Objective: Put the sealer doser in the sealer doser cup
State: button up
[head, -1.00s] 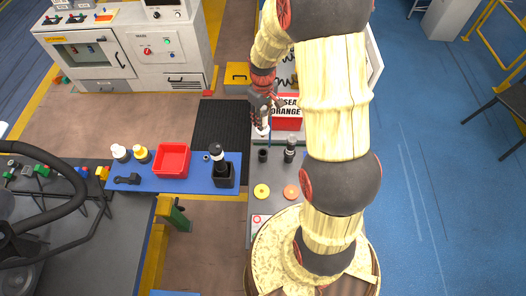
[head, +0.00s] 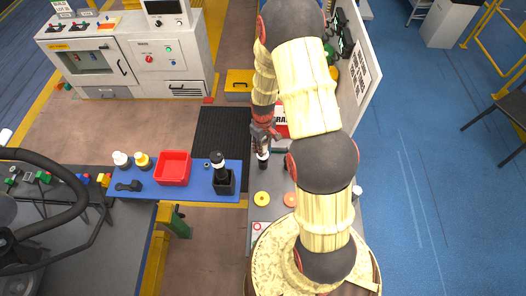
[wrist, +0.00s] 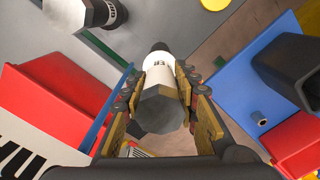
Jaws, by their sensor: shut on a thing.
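My gripper (head: 264,137) is shut on a white doser with a grey faceted end, upright over the grey bench. In the wrist view the doser (wrist: 157,82) sits between the two fingers (wrist: 158,108), its dark lower end pointing away from me. In the head view the doser (head: 263,157) shows just below the fingers, where a small black cup stood in the earlier frame. The cup is hidden behind the doser or merged with its dark end, so I cannot tell whether the doser is inside it.
A second doser (wrist: 88,12) stands nearby in the wrist view. A blue board (head: 200,190) at left holds a red bin (head: 173,168), a black square holder (head: 226,182) with a dark bottle, and other bottles. Yellow (head: 261,198) and orange discs lie on the bench.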

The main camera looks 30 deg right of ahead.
jog(key=shift+f, duration=2.15)
jog(key=shift+f, duration=0.2)
jog(key=o, duration=1.1)
